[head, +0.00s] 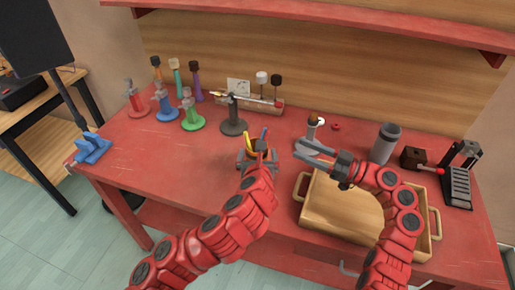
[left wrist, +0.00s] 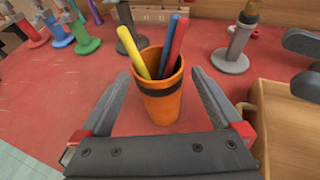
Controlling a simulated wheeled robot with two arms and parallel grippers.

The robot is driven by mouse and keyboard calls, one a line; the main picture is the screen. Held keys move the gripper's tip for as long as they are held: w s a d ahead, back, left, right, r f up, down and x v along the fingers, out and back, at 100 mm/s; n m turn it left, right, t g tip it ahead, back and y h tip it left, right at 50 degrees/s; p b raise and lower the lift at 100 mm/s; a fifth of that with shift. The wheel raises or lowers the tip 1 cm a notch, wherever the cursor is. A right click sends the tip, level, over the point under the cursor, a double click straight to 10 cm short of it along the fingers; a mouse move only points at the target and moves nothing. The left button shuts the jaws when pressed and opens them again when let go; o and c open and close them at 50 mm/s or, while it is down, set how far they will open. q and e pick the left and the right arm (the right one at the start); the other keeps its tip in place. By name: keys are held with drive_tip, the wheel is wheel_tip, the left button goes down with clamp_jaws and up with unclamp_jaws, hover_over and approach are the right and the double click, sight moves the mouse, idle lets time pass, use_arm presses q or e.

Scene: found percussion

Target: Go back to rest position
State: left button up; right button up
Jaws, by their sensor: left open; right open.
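My left gripper (head: 257,158) is open over the table in the middle of the head view. In the left wrist view its two fingers (left wrist: 160,105) stand either side of an orange cup (left wrist: 162,98) with a dark band, apart from it. The cup holds a yellow stick (left wrist: 131,48), a red one (left wrist: 177,46) and a blue one (left wrist: 168,44). The arm hides most of the cup in the head view. My right gripper (head: 312,152) is open and empty above the back left corner of the wooden tray, near a grey stand (head: 311,136).
The wooden tray (head: 325,222) lies at the front right of the red table (head: 120,165). Several coloured stands, including a green one (head: 190,116), are at the back left. A grey cylinder (head: 384,144) and a black device (head: 458,185) stand at the right. A shelf hangs above.

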use_arm(q)
drive_tip(key=shift+v, duration=2.5)
